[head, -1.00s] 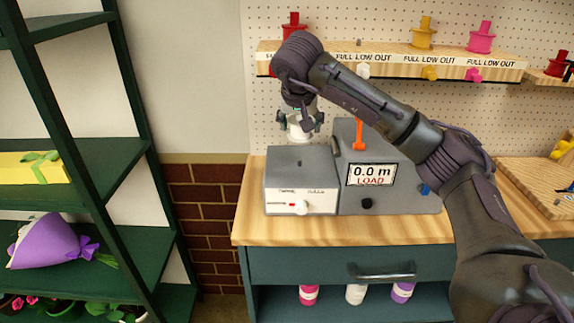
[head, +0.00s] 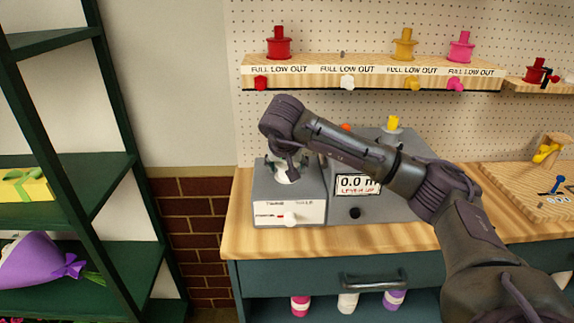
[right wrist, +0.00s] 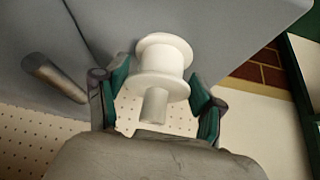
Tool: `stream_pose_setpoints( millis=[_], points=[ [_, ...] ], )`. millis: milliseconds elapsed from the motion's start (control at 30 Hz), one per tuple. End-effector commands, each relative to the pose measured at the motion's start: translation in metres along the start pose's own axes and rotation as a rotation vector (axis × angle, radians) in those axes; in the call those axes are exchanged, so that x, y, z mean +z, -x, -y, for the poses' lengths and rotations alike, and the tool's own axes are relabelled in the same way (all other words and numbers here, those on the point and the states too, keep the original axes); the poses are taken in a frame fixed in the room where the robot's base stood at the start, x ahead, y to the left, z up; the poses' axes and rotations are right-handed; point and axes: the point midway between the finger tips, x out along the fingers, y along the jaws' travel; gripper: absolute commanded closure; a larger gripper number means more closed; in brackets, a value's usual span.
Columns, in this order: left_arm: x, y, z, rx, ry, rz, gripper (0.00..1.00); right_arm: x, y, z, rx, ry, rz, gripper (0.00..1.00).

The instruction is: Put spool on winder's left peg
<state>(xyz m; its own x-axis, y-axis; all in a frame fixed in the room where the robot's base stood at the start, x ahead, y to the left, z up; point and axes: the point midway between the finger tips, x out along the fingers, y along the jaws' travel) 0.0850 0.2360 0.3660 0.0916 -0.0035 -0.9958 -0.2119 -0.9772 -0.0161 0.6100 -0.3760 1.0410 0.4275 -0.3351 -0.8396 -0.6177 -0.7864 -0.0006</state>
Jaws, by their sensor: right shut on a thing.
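In the head view the gripper (head: 287,171) is low over the top of the grey winder's left block (head: 290,209), and only bits of the white spool (head: 283,179) show. The winder's display (head: 357,185) reads 0.0 m with a red line beneath. My left gripper is not in view.
A shelf (head: 370,78) with red, yellow and pink spools is above. The wooden bench top (head: 420,236) is clear in front.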

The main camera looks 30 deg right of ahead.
Motion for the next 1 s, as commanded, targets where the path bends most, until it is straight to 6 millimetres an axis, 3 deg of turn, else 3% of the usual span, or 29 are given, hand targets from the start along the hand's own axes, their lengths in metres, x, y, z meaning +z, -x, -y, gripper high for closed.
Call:
stream_pose_setpoints(
  millis=[33, 167, 567, 667, 1000],
  points=[
    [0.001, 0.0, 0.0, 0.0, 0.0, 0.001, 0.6, 0.0, -0.001, 0.0, 0.0, 0.0, 0.0, 0.27],
    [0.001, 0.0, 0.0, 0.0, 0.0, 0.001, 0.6, 0.0, 0.0, 0.0, 0.001, 0.0, 0.001, 0.07],
    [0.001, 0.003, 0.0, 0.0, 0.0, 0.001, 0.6, -0.003, 0.005, 0.0, 0.0, -0.001, 0.0, 0.07],
    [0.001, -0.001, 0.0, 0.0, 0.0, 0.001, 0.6, -0.003, 0.017, 0.001, -0.003, 0.0, -0.003, 0.07],
    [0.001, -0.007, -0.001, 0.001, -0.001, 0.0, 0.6, -0.003, 0.089, 0.001, -0.004, 0.0, -0.004, 0.07]
  ],
)
